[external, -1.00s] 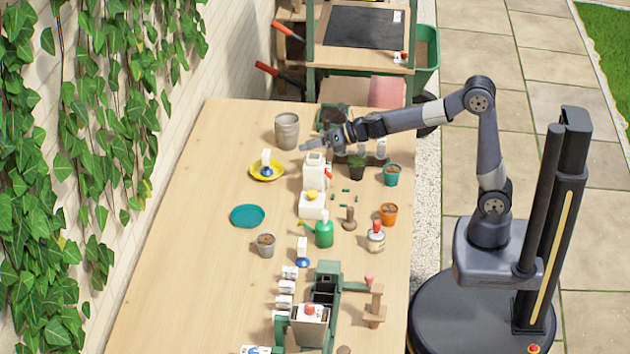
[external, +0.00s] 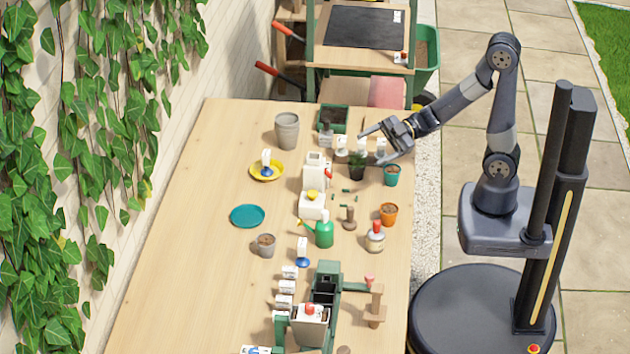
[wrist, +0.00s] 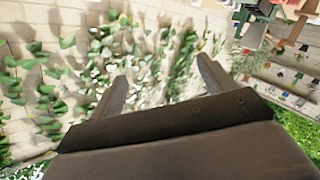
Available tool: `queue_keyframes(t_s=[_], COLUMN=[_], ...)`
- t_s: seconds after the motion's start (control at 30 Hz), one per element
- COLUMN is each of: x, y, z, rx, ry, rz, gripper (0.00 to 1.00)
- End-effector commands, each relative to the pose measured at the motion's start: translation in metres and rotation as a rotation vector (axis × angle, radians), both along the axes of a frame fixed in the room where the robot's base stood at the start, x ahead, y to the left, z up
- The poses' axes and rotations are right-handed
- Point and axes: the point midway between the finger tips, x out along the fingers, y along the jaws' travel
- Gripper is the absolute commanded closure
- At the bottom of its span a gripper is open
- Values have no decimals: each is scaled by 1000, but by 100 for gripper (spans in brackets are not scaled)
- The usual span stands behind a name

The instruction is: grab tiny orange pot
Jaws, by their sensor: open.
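The tiny orange pot (external: 388,213) stands upright near the right edge of the wooden table, with brown fill at its top. My gripper (external: 370,145) is open and empty, above the table's far right part. It is farther back than the orange pot and well apart from it. In the wrist view, my two gripper fingers (wrist: 160,90) are spread with nothing between them. That view faces the ivy wall, and I cannot make out the orange pot there.
A teal pot (external: 391,175) and a dark pot with a plant (external: 357,166) stand under and beside my gripper. A white-and-red jar (external: 375,237) stands just in front of the orange pot. A green watering can (external: 322,230) is to its left.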

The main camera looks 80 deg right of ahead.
Motion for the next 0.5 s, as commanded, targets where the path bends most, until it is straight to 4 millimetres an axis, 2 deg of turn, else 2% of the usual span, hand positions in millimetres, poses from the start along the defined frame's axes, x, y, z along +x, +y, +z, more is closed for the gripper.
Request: queue_keyframes(t_s=[0.03,0.13,0.2,0.37,0.5], x=[-7,-18,-26,-43,-63], y=[2,4,3,2,2], z=[9,14,-12,-46,-82], rx=[54,159,156,171,191], ry=[25,74,103,170,243], rz=[-2,-7,-4,0,2], gripper=[23,23,23,23,23])
